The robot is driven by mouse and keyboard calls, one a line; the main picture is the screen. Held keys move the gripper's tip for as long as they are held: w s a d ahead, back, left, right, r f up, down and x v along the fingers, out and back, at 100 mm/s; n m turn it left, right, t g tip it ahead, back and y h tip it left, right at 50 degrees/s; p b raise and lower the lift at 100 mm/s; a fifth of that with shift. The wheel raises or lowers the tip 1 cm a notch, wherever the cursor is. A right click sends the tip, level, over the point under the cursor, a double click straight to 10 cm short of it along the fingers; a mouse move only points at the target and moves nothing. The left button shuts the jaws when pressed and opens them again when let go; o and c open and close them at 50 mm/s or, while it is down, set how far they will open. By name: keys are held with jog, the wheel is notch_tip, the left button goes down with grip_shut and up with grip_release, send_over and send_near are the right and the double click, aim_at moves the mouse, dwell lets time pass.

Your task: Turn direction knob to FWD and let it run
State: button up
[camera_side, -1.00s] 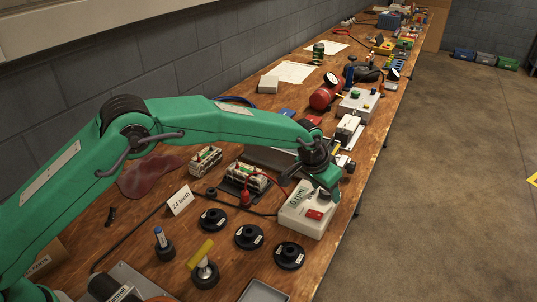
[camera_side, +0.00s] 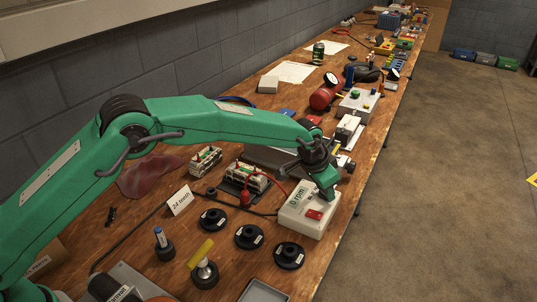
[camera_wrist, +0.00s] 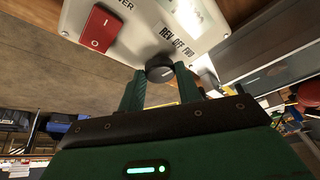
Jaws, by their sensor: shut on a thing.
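The white control box (camera_side: 298,219) sits near the bench's right edge in the side view; its panel (camera_wrist: 219,38) fills the top of the wrist view. The dark round direction knob (camera_wrist: 160,67) is beside the printed label "REV OFF FWD" (camera_wrist: 178,40). My gripper (camera_wrist: 160,76) is shut on the knob, one finger on each side. A pale mark shows on the knob, but I cannot tell which word it points to. The box's display (camera_side: 299,197) reads 0 rpm. A red rocker switch (camera_wrist: 101,28) is on the panel. My gripper (camera_side: 329,196) hides the knob in the side view.
Black discs (camera_side: 249,237) lie left of and in front of the box. A "24 teeth" card (camera_side: 180,199) and a yellow-handled tool (camera_side: 201,254) stand farther left. A red-and-black wired terminal block (camera_side: 246,178) is behind.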

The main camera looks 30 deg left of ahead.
jog(key=shift+w+m, duration=0.1)
jog(key=shift+m, duration=0.2)
jog(key=o, duration=1)
jog(key=shift+c, duration=0.2)
jog(key=v, duration=0.7)
jog(key=shift+s+r, duration=0.2)
jog(key=shift+r, duration=0.1)
jog(key=shift+a, duration=0.1)
